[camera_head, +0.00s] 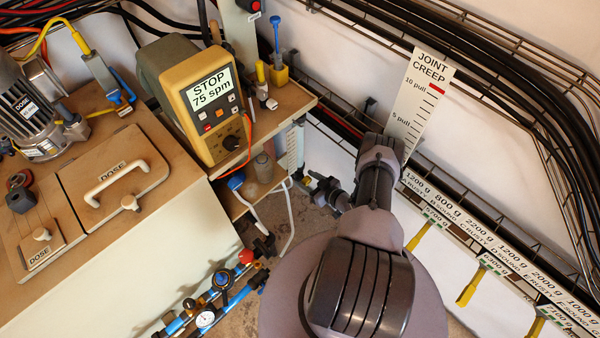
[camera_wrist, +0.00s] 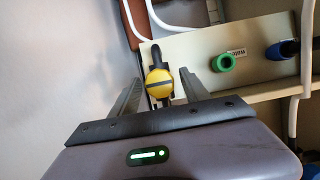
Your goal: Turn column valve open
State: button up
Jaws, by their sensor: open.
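In the wrist view a yellow round knob (camera_wrist: 160,88) with a dark band and a black stem or handle sits in front of a pale panel (camera_wrist: 195,47). It looks like a valve; I cannot read a name on it. My gripper (camera_wrist: 158,82) is open, with one finger on each side of the yellow knob. I cannot tell whether either finger touches it.
In the wrist view a green ring (camera_wrist: 223,62) and a blue fitting (camera_wrist: 283,50) are right of the knob. In the head view a yellow controller (camera_head: 208,105) reads "STOP 75 spm". Blue piping with gauges (camera_head: 205,319) stands at lower left. A labelled rail (camera_head: 480,230) runs along the wall.

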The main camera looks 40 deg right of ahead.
jog(key=shift+s, duration=0.1)
grip_shut()
dwell(0.3)
jog(key=shift+a+n+h+p, duration=0.1)
jog(key=shift+n+h+p, duration=0.55)
jog(key=shift+n, duration=0.35)
jog(key=shift+n+h, duration=0.85)
jog(key=shift+n, duration=0.15)
jog(key=shift+t+p, duration=0.3)
